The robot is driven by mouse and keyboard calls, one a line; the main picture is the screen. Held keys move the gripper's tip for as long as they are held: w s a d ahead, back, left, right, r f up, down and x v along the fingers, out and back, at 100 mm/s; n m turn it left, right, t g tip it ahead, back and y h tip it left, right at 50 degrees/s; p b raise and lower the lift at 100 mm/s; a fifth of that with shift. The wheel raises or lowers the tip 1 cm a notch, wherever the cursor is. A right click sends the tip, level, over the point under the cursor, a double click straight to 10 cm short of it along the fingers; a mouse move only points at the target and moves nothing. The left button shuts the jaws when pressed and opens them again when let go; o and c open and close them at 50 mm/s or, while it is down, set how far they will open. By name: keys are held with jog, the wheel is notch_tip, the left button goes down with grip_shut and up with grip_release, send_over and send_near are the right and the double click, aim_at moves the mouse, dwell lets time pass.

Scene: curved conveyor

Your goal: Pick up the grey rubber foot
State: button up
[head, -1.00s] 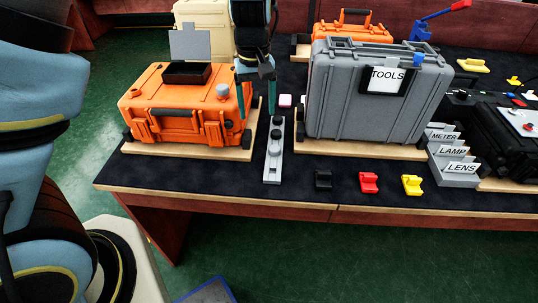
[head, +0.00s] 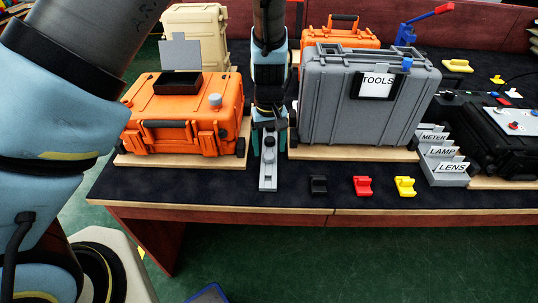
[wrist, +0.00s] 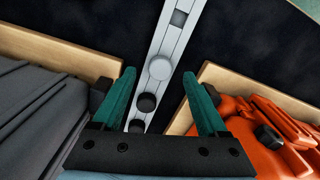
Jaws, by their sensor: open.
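In the wrist view, a small round grey foot (wrist: 159,67) sits on a narrow light-grey rail (wrist: 172,42). A black foot (wrist: 146,102) and another dark one (wrist: 137,126) are on the same rail, nearer my gripper's palm. My gripper (wrist: 158,76) is open and empty, with one teal finger on each side of the rail in this view. In the head view, my gripper (head: 268,149) points down over the rail (head: 268,182), and the grey foot (head: 268,155) shows just in front of it. I cannot tell the fingertips' height above the rail. My gripper hides the rail's far part.
An orange case (head: 172,135) stands close on the left of the rail, a large grey case (head: 335,105) close on the right. Black (head: 318,185), red (head: 362,186) and yellow (head: 405,187) blocks lie along the table's front edge. The mat around the rail's near end is clear.

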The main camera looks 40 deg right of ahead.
aim_at(269, 158)
jog(key=shift+f, duration=1.25)
jog(key=shift+c, duration=0.4)
grip_shut()
